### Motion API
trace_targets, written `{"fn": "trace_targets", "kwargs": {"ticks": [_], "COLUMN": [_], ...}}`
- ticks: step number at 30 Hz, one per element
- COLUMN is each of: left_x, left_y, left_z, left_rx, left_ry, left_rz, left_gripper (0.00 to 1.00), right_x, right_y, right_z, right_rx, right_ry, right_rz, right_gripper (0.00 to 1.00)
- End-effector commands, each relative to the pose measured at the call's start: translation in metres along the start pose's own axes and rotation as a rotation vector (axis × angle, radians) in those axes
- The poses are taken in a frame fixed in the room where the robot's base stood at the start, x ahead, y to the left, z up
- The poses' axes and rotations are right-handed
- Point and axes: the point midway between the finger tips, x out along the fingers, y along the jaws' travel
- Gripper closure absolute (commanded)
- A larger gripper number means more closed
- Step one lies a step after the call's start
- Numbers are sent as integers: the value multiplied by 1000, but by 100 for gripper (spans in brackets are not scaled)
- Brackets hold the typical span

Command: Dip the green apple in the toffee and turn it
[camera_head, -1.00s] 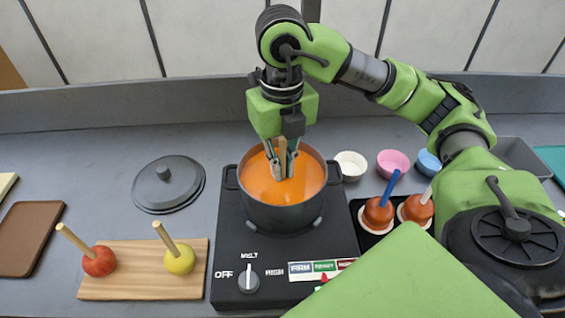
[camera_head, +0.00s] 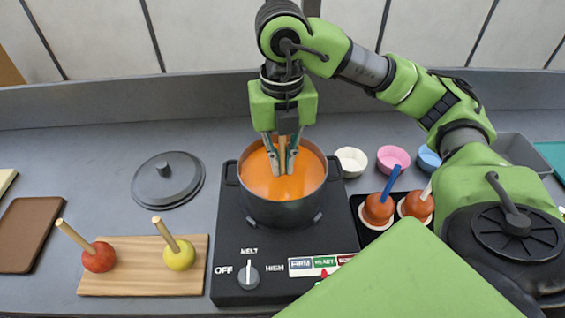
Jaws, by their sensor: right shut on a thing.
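My right gripper (camera_head: 282,165) points down over the pot (camera_head: 287,216) and is shut on a wooden stick (camera_head: 282,150). The stick runs down into the orange toffee (camera_head: 262,183). No green apple shows; whatever is on the stick's lower end is hidden by the toffee and the fingers. The pot stands on a black hob (camera_head: 235,215), whose knob (camera_head: 248,277) points up towards MELT. My left gripper is not in view.
A wooden board (camera_head: 135,283) at the front left holds a red apple (camera_head: 99,257) and a yellow apple (camera_head: 179,254) on sticks. A lid (camera_head: 168,192) lies left of the hob. Two coated apples (camera_head: 378,209) stand on a black tray at right, near small bowls (camera_head: 393,158).

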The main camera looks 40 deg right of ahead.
Motion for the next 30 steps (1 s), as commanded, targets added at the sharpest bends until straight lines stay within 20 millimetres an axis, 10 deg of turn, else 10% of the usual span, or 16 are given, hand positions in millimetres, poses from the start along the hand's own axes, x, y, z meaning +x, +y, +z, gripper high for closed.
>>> {"fn": "trace_targets", "kwargs": {"ticks": [18, 30], "left_x": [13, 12], "left_y": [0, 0], "left_z": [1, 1], "left_rx": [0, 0], "left_ry": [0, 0], "left_rz": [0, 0], "left_gripper": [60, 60], "right_x": [0, -2], "right_y": [0, 0], "right_z": [0, 0], "right_rx": [-599, -642], "right_ry": [-2, -2], "right_rz": [0, 0], "right_gripper": [100, 100]}}
